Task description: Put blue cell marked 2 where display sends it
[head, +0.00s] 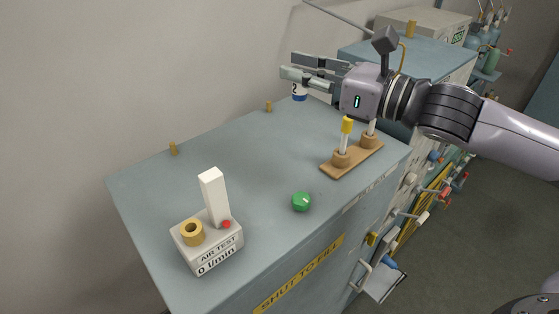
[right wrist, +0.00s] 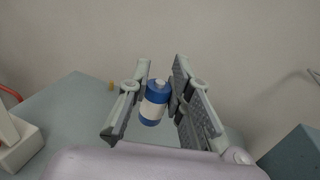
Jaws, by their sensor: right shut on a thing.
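The blue cell marked 2 (head: 299,92) has a white band and hangs below the fingers of my right gripper (head: 289,65), above the far side of the cabinet top. In the right wrist view the cell (right wrist: 155,103) sits between the two fingers, which are shut on it. The tester (head: 207,242) at the front left reads "AIR TEST" and "0 l/min". It has a tan ring socket (head: 192,232), a white upright column (head: 213,195) and a red button (head: 226,224). My left gripper is not in view.
A wooden stand (head: 351,162) holds two tubes, one with a yellow cap (head: 347,125); my arm partly hides the other. A green knob (head: 301,202) sits near the front edge. The cabinet top (head: 240,150) is clear in the middle. Levers and valves line its right side.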

